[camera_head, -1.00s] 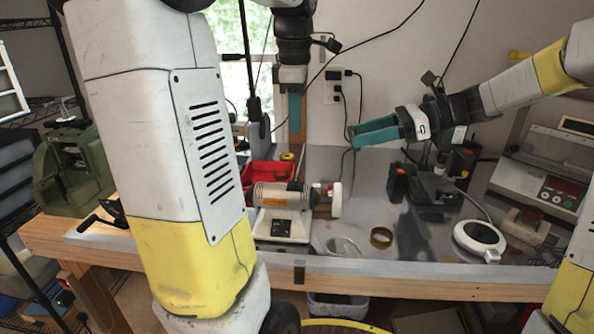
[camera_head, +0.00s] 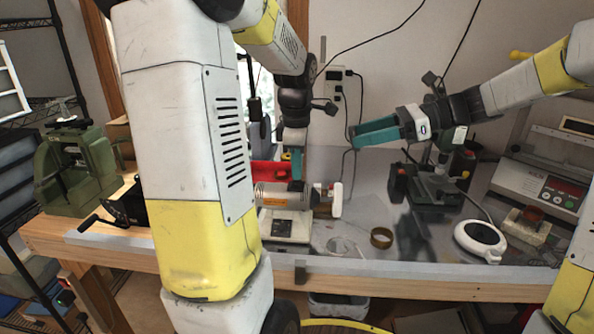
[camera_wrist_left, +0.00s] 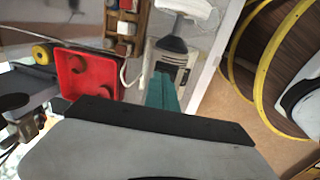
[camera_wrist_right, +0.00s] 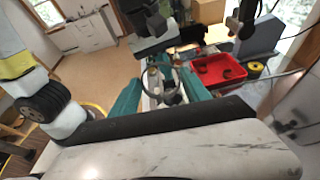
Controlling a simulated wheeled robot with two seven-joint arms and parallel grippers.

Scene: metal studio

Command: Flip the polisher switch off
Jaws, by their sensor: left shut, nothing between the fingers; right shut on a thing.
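The polisher (camera_head: 290,228) is a small bench machine with a beige base, a grey body and a white wheel at its right end. A dark switch panel (camera_head: 283,226) is on its base; the switch's position is too small to tell. My left gripper (camera_head: 297,172) is shut and empty, pointing down just above and behind the polisher's body. In the left wrist view its teal fingers (camera_wrist_left: 161,92) overlap the polisher (camera_wrist_left: 174,62). My right gripper (camera_head: 362,134) is held in the air, right of the polisher.
A red bin (camera_head: 268,174) stands behind the polisher. A brass ring (camera_head: 381,237) and a round white device (camera_head: 481,240) lie to the right. A green clamp machine (camera_head: 78,168) stands at the left.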

